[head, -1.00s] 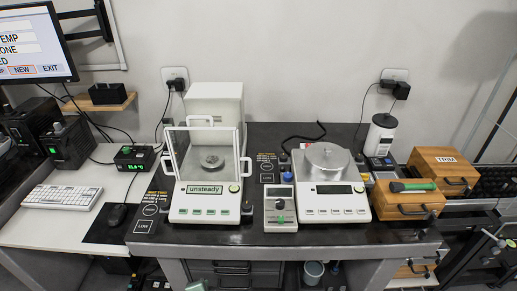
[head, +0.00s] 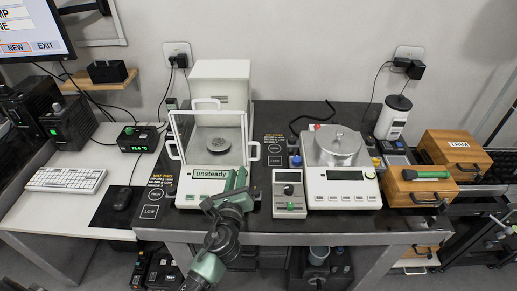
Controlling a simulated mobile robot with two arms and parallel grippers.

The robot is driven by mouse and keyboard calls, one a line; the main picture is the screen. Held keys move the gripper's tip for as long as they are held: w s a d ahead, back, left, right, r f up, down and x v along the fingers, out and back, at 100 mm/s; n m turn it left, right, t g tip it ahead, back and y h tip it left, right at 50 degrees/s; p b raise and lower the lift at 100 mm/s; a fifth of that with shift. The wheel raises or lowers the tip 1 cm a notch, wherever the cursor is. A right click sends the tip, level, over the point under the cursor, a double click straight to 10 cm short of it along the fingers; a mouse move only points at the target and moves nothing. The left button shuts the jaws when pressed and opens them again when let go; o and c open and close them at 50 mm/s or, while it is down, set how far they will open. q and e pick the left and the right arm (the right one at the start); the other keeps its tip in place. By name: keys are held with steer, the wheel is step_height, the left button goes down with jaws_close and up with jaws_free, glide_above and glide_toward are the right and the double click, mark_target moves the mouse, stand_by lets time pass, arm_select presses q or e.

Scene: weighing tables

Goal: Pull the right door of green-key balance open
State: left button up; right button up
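The green-key balance (head: 188,199) is the left one on the dark table, with a clear glass draft shield and a display reading "unsteady". A round grey weighing pan (head: 218,145) sits inside the shield. The right door's white handle (head: 255,151) stands out at the shield's right side, and that door looks shut. My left gripper (head: 237,180), green and dark grey, is in front of the balance's right front corner, below the right handle and apart from it. It covers some of the balance's front, and its fingers are too small to read. My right gripper is not in view.
A small grey meter (head: 288,207) stands just right of my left gripper. A second balance (head: 344,190) with a metal pot (head: 336,147) is beyond it. Wooden boxes (head: 421,186) are at the right. A keyboard (head: 65,180) and mouse (head: 122,199) lie at the left.

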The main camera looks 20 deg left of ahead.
mark_target(258, 152)
arm_select(q)
steer(key=w+d+m, duration=0.1)
steer(key=m, duration=0.1)
steer(key=w+d+r+m+t+h, duration=0.1)
steer(key=m, duration=0.1)
steer(key=w+d+m+h, duration=0.1)
steer(key=m, duration=0.1)
steer(key=shift+w+d+r+m, duration=0.25)
steer(key=shift+w+d+m, duration=0.05)
steer(key=shift+d, duration=0.1)
steer(key=w, duration=0.7)
steer(key=shift+w+a, duration=0.2)
steer(key=shift+a, duration=0.15)
jaws_close()
stand_by(0.3)
